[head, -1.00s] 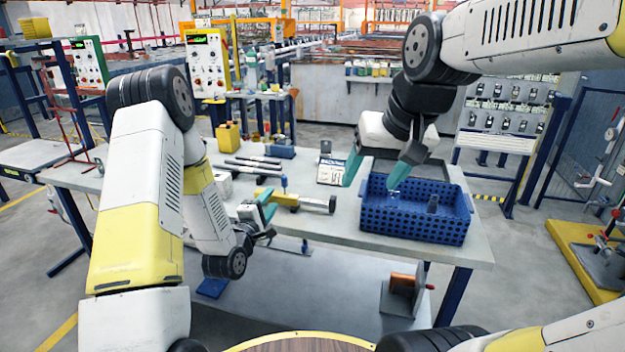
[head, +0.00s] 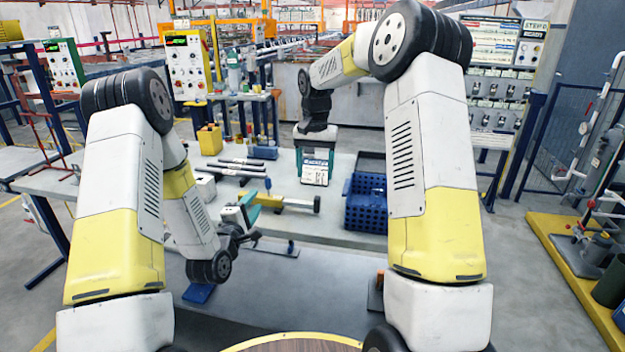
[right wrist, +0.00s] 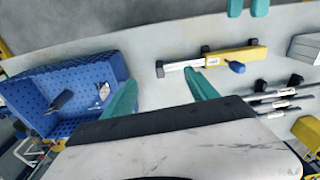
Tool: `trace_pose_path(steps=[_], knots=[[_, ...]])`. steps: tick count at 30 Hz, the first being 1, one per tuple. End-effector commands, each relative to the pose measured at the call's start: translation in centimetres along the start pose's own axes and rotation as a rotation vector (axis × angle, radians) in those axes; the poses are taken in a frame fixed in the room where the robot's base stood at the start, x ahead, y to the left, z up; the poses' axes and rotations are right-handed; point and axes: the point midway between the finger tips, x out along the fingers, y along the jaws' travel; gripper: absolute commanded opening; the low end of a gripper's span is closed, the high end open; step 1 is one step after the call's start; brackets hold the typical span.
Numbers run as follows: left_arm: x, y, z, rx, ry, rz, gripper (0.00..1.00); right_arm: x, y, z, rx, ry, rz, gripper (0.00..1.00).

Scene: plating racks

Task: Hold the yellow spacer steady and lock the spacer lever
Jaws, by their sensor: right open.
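The yellow spacer (head: 270,201) lies on the grey table, with a pale bar and a dark end piece extending to its right. Its blue-knobbed lever (head: 267,184) stands up at the spacer. In the right wrist view the spacer (right wrist: 238,56) shows with the blue knob (right wrist: 237,67) beside it. My left gripper (head: 250,207) is at the near side of the spacer; in the right wrist view its two fingertips (right wrist: 247,9) are apart, with a gap from the spacer. My right gripper (head: 315,160) is open and empty above the table, right of the spacer.
A blue perforated crate (head: 366,212) stands right of the spacer, partly hidden by my right arm. Dark rods (head: 240,166) and a yellow container (head: 210,140) are at the back left. The table between spacer and crate is clear.

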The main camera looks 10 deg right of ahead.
Motion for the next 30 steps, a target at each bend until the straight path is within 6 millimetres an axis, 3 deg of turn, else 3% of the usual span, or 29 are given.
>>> trace_pose_path(steps=[3,8,14,24,30], knots=[[0.0,0.0,0.0,0.000,0.000,0.000,0.36,2.7,-0.6,-1.3,0.032,-0.031,0.010,0.67],[0.0,0.0,0.0,0.000,0.000,0.000,0.36,4.5,-0.9,-2.1,0.057,-0.049,0.019,0.67],[0.0,0.0,0.0,0.000,0.000,0.000,0.36,6.4,-0.9,-2.1,0.063,-0.055,0.022,0.67],[0.0,0.0,0.0,0.000,0.000,0.000,0.36,11.3,-0.8,-1.9,0.062,-0.054,0.021,0.67],[0.0,0.0,0.0,0.000,0.000,0.000,0.36,12.4,-0.8,-1.8,0.061,-0.052,0.021,0.67]])
